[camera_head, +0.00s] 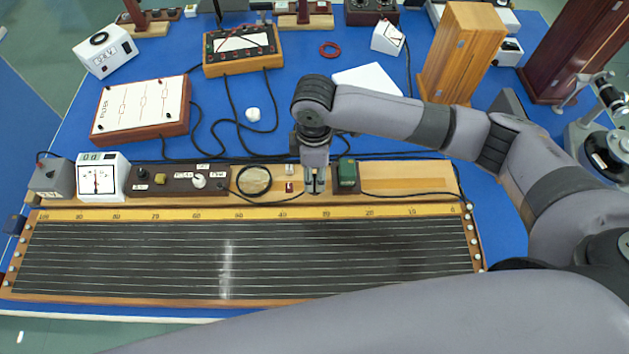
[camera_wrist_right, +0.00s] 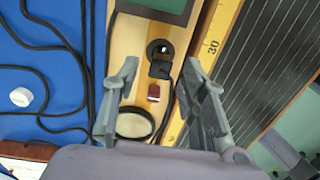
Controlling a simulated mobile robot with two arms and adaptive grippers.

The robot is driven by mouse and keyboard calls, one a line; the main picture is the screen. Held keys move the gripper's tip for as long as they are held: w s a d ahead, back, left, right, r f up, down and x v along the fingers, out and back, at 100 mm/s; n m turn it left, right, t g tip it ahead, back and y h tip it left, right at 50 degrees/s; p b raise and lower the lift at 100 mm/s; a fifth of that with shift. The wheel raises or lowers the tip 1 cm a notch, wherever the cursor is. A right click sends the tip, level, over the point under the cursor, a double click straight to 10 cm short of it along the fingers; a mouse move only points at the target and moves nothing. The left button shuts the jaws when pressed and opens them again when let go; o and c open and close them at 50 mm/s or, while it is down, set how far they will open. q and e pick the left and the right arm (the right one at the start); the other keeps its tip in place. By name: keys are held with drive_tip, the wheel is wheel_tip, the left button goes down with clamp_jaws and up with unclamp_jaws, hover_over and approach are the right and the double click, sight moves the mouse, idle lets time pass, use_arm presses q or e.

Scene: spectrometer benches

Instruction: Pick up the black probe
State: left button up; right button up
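My right gripper (camera_head: 315,186) points down over the wooden strip behind the ruled board. In the right wrist view its two fingers (camera_wrist_right: 161,68) are open and apart, with nothing held between them. A small black piece with a round end and a square end (camera_wrist_right: 159,68) lies on the strip, seen between the fingertips; it looks like the black probe, but I cannot be sure. In the head view the gripper largely hides it. How high the fingertips are above it is hard to tell. My left gripper is not in view.
A green block (camera_head: 347,173) stands right of the gripper, and a red switch (camera_head: 289,187) and a round black-rimmed disc (camera_head: 254,180) are to its left. Black cables run close by. The ruled board (camera_head: 330,255) is in front; a wooden block (camera_head: 459,55) stands behind.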

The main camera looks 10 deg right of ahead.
sight(315, 178)
drive_tip(key=shift+d+f, duration=0.1)
drive_tip(key=shift+f, duration=1.4)
drive_tip(key=shift+c, duration=0.3)
clamp_jaws()
drive_tip(key=shift+r, duration=0.1)
